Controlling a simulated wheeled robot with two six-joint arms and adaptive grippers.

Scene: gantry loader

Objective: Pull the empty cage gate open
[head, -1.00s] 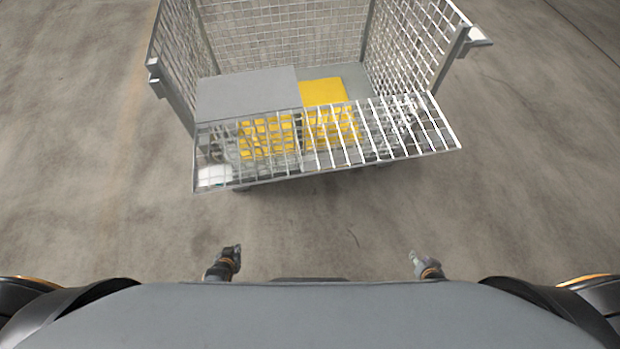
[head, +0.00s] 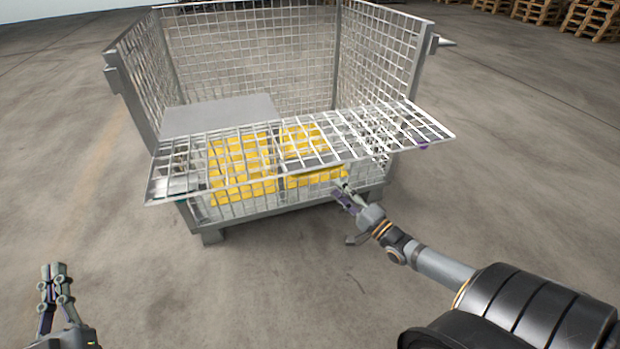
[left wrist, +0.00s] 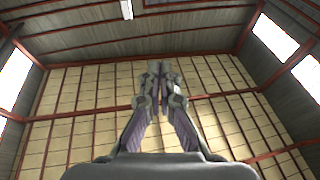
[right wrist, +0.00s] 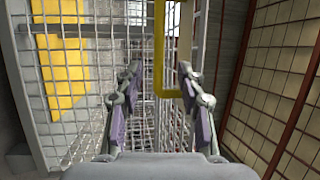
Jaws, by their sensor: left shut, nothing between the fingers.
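The wire-mesh cage (head: 250,50) stands in front of me. A mesh gate panel (head: 385,128) juts from its front towards me, nearly level. A yellow bar (head: 318,173) shows at the cage front; in the right wrist view a yellow bent bar (right wrist: 159,60) lies beyond and between the fingertips. My right gripper (head: 342,188) is open at the cage front, below the panel's edge. Its spread fingers also show in the right wrist view (right wrist: 158,72); contact with the bar cannot be told. My left gripper (head: 54,268) is shut and empty, low at the left, apart from the cage.
A grey flat-topped block (head: 220,115) is in the cage's left part. Yellow surfaces (head: 240,160) show through the mesh. Cage feet (head: 212,237) stand on bare concrete. Pallet stacks (head: 590,18) are far back at the right. Floor between me and the cage is clear.

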